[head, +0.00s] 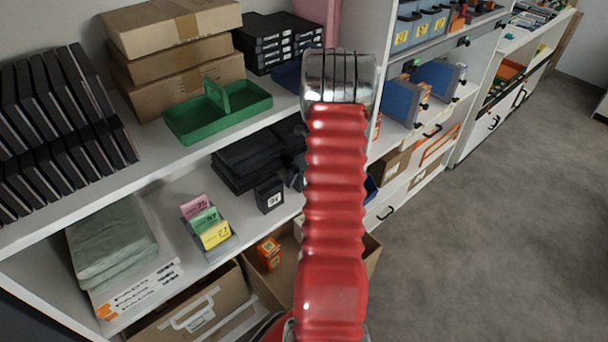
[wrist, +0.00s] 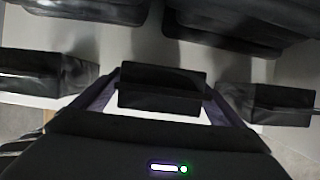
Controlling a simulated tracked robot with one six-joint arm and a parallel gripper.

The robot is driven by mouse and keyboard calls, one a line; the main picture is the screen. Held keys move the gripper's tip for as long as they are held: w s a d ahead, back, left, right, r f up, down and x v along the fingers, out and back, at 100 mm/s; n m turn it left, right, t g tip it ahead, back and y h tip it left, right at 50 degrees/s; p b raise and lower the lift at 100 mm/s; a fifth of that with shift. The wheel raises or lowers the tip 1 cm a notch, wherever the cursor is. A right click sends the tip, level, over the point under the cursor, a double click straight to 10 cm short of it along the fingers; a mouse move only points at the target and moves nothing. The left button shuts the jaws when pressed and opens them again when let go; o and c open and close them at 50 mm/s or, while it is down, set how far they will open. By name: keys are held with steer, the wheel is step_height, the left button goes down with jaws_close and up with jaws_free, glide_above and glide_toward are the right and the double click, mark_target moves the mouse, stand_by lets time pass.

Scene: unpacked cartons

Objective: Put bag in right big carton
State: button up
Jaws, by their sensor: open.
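No item is clearly a bag. Dark folded, bag-like items (head: 245,163) lie on the middle shelf left of my arm, and a grey-green folded item (head: 112,237) lies on a white stack at lower left. An open brown carton (head: 371,256) stands low behind my red arm, with an orange box inside; my arm hides part of it. My gripper (wrist: 160,92) shows open in the wrist view, its dark fingers spread left and right. A black block (wrist: 160,78) shows between them; I cannot tell whether it touches them. In the head view my arm mostly hides the gripper.
Another carton (head: 200,318) stands at lower left. Coloured number cards (head: 208,225) and a small black box (head: 269,195) stand on the middle shelf. A green tray (head: 218,112) and stacked brown boxes (head: 175,55) are above. The grey floor (head: 500,230) at right is clear.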

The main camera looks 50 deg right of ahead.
steer(key=shift+c, duration=0.5)
steer(key=c, duration=1.2)
steer(key=shift+r, duration=0.15)
steer(key=shift+r, duration=0.55)
steer(key=shift+v, duration=1.25)
steer(key=s+a, duration=0.1)
steer(key=s, duration=0.4)
steer(key=s+a, duration=0.1)
steer(key=s, duration=0.5)
steer(key=s+a, duration=0.1)
steer(key=s, duration=0.4)
steer(key=shift+s+a, duration=0.4)
